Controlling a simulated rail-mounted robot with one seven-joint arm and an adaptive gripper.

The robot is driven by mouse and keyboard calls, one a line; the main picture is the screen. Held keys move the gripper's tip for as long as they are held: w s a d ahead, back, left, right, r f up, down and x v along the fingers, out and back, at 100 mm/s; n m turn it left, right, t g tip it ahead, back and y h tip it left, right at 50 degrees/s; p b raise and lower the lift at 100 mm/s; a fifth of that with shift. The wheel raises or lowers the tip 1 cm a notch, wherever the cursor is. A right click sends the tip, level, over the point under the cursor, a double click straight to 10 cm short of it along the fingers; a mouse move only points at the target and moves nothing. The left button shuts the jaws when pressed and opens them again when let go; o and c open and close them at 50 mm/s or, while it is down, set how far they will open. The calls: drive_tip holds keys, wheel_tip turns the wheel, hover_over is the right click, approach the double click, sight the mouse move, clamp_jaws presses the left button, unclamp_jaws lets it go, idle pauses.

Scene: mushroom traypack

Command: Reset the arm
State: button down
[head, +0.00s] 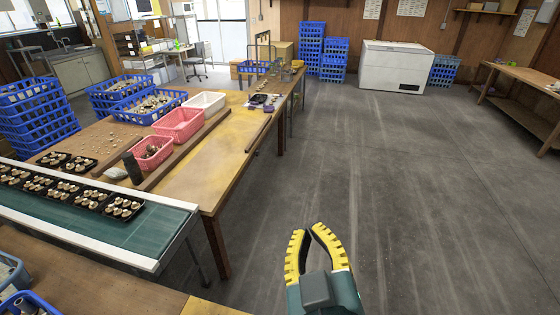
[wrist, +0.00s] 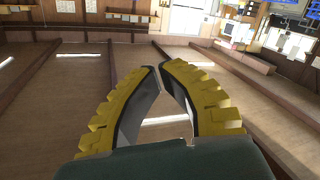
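My gripper (head: 311,233) has two yellow ribbed fingers on a dark green body. In the head view it is at the bottom, right of the middle, over the open grey floor and clear of the worktable. Its fingers point away from the camera and lean together, with the tips almost meeting. In the wrist view the gripper (wrist: 157,68) shows the same curved fingers, tips close together, with nothing between them. Most of my arm is out of view.
A green conveyor (head: 160,226) carries black trays of mushrooms at the left. The wooden worktable (head: 232,150) holds pink baskets (head: 180,124) and blue crates (head: 154,107). A white chest freezer (head: 395,66) stands at the back. The right-hand floor is clear.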

drive_tip(key=s+d+r+m+t+h+p, duration=0.1)
drive_tip(key=s+r+m+t, duration=0.25)
drive_tip(key=r, duration=0.45)
drive_tip(key=s+d+r+m+t+h+p, duration=0.1)
drive_tip(key=s+r+m+t+p, duration=0.1)
drive_tip(key=s+r, duration=0.35)
wheel_tip(320, 180, up, 25)
drive_tip(key=w+p, duration=0.2)
drive_tip(key=p, duration=2.1)
drive_tip(key=shift+r+y+p, duration=0.2)
drive_tip(key=shift+y+p, duration=0.15)
drive_tip(key=shift+y, duration=0.05)
drive_tip(key=shift+w+a, duration=0.1)
